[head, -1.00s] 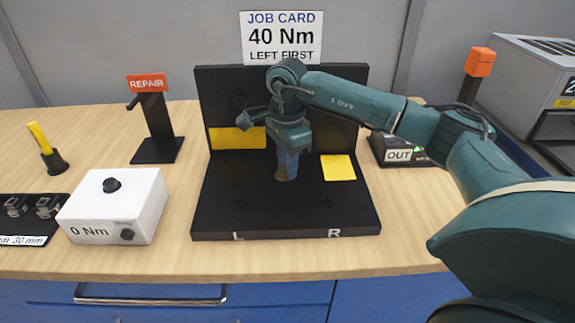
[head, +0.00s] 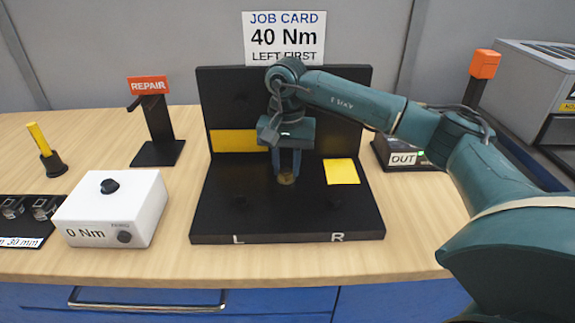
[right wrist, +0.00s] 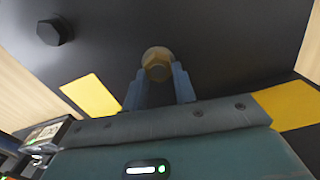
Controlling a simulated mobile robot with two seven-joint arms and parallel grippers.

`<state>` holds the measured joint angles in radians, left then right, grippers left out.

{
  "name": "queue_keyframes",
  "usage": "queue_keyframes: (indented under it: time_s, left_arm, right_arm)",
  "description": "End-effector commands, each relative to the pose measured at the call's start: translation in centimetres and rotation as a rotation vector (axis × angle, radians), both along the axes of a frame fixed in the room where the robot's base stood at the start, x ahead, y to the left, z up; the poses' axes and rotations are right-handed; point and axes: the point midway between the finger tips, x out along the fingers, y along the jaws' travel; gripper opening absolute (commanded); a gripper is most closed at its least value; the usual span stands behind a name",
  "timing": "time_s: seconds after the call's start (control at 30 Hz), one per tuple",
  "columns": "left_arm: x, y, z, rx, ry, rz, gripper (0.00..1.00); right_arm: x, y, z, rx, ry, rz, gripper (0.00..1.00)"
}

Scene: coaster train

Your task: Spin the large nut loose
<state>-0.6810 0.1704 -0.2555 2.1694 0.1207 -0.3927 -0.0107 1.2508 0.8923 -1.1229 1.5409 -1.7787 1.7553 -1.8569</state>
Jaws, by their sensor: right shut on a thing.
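The large nut (head: 286,180) is a brass-coloured hex piece at the middle of the black fixture (head: 215,215). It also shows in the right wrist view (right wrist: 157,66), between the blue fingers. My right gripper (head: 287,168) points down over it and is shut on it, one finger on each side. The thread under the nut is hidden, so I cannot tell how far it is turned. My left gripper is in neither view.
A white 0 Nm box (head: 110,208) and a REPAIR stand (head: 157,150) are left. An OUT box (head: 402,158) is right.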

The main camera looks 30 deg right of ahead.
Motion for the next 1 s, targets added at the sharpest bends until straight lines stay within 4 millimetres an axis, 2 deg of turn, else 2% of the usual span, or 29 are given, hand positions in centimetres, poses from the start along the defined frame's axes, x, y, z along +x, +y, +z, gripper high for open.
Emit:
queue_keyframes:
  time_s: [1.0]
  left_arm:
    - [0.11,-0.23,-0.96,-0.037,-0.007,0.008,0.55]
  right_arm:
    - [0.13,0.71,-0.28,-0.002,0.002,0.944,0.04]
